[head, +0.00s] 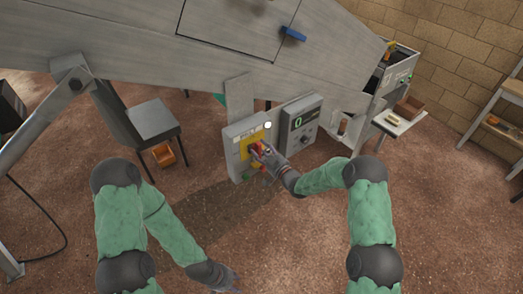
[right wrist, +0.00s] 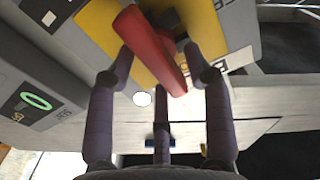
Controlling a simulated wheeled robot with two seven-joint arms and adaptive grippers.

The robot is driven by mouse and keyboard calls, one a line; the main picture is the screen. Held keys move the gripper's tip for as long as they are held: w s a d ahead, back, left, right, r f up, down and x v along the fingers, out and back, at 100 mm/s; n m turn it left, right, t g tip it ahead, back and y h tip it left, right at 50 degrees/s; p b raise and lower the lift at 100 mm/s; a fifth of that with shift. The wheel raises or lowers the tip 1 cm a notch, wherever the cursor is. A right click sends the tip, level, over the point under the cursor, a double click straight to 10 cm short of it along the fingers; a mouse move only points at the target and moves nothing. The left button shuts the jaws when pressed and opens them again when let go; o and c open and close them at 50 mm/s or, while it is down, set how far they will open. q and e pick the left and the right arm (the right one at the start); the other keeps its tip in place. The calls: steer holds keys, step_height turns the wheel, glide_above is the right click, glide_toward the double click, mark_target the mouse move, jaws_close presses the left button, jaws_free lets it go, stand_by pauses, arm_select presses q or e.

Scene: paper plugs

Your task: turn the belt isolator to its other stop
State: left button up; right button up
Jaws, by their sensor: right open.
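The belt isolator is a red handle (head: 256,149) on a yellow plate (head: 243,148), on the front of a grey box (head: 233,133). In the right wrist view the red handle (right wrist: 152,48) lies at a slant across the yellow plate (right wrist: 98,24). My right gripper (head: 262,155) is at the handle. Its fingers (right wrist: 166,85) are open, one on each side of the handle; I cannot tell whether they touch it. My left gripper (head: 230,283) hangs low at the bottom edge, away from the box; its fingers are too small to read.
A grey control box (head: 301,122) with a green display stands right of the isolator box. A large metal chute (head: 230,50) hangs above. The brown floor in front is clear.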

steer(key=c, duration=1)
jaws_close()
steer(key=shift+s+f+b, duration=0.1)
steer(key=shift+b, duration=0.3)
